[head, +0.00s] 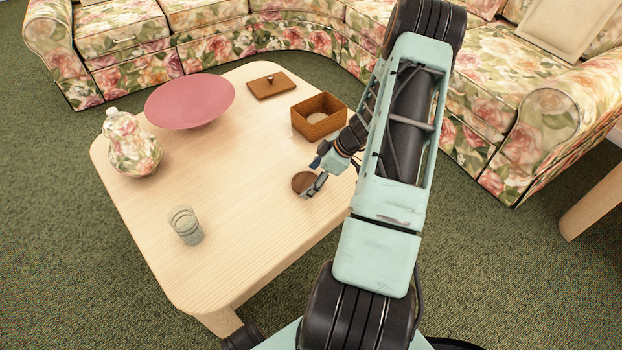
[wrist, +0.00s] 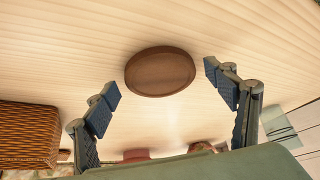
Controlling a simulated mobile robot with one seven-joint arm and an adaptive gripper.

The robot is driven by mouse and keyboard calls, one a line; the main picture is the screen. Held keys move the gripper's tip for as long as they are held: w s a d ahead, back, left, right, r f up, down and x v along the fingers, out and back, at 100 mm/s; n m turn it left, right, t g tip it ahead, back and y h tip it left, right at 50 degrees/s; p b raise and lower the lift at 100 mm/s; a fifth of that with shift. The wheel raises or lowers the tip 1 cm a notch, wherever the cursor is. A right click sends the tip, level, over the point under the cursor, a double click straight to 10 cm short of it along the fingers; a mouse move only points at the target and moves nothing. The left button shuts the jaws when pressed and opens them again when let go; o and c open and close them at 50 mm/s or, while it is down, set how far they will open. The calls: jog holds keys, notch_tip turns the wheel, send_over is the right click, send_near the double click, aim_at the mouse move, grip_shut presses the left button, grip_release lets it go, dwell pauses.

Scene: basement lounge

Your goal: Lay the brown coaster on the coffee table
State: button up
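The brown coaster (head: 302,182) is a round wooden disc. It appears to lie flat on the light wood coffee table (head: 250,215), towards its right side. In the wrist view the coaster (wrist: 160,71) shows whole, just ahead of and between my fingertips, with a gap on each side. My gripper (head: 316,186) is low over the table beside the coaster, and its parted fingers (wrist: 163,88) are open and empty. In the head view my gripper hides a little of the coaster's right side.
An open brown box (head: 319,132) with a pale round thing inside stands behind my gripper. A lid (head: 271,85), a pink bowl (head: 190,102), a floral jar (head: 132,146) and a glass (head: 185,226) are also on the table. The table's front middle is clear.

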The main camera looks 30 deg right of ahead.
jog(key=shift+r, duration=0.1)
jog(key=shift+d+r+p, duration=0.1)
jog(key=shift+r+p, duration=0.15)
jog(key=shift+p, duration=0.1)
jog(key=p+v, duration=0.2)
jog(key=v, duration=0.9)
jog(key=shift+r+p, duration=0.25)
jog(key=shift+p, duration=0.1)
jog(key=shift+s+d, duration=0.1)
